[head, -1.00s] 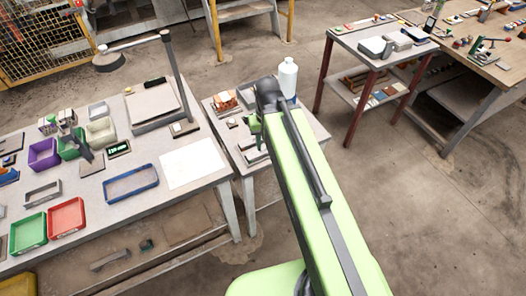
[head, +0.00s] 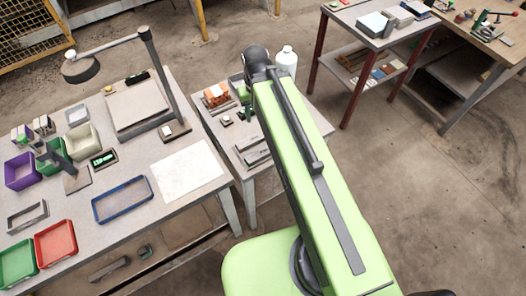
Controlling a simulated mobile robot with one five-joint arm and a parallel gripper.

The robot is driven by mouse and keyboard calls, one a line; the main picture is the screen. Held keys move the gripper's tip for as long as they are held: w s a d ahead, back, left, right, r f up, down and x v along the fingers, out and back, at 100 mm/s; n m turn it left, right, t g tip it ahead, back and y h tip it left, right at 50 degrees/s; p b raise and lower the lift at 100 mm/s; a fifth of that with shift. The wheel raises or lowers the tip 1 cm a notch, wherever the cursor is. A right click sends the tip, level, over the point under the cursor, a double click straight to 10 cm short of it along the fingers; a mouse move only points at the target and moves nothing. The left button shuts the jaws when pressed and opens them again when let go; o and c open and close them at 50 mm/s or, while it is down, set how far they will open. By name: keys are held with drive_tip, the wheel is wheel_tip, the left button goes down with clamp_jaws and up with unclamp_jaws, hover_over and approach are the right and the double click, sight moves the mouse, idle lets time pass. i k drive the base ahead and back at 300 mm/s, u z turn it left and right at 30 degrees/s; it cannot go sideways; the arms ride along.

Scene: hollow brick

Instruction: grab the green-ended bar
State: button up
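I cannot clearly make out a green-ended bar. Grey bar-like pieces (head: 256,156) lie on the small side table (head: 222,142), partly covered by my arm, and their ends are too small or hidden to tell the colour. My green arm reaches over this table, with its dark elbow near the far edge. The end of my arm (head: 245,94) hangs down just beyond the bars, mostly behind the arm. Its fingers cannot be made out.
An orange item (head: 217,95) on a block and a white bottle (head: 286,62) stand on the side table's far part. The left workbench (head: 150,226) holds trays, bins and a lamp (head: 82,68). A red-legged table (head: 345,28) stands at right. Floor at right is clear.

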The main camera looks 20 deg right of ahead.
sight(258, 156)
drive_tip(key=z, duration=0.35)
drive_tip(key=k, duration=0.1)
drive_tip(key=u, duration=2.3)
drive_tip(key=k, duration=0.65)
drive_tip(key=u, duration=0.95)
drive_tip(key=k, duration=0.85)
drive_tip(key=z, duration=0.2)
drive_tip(key=i, duration=0.9)
drive_tip(key=u, duration=0.05)
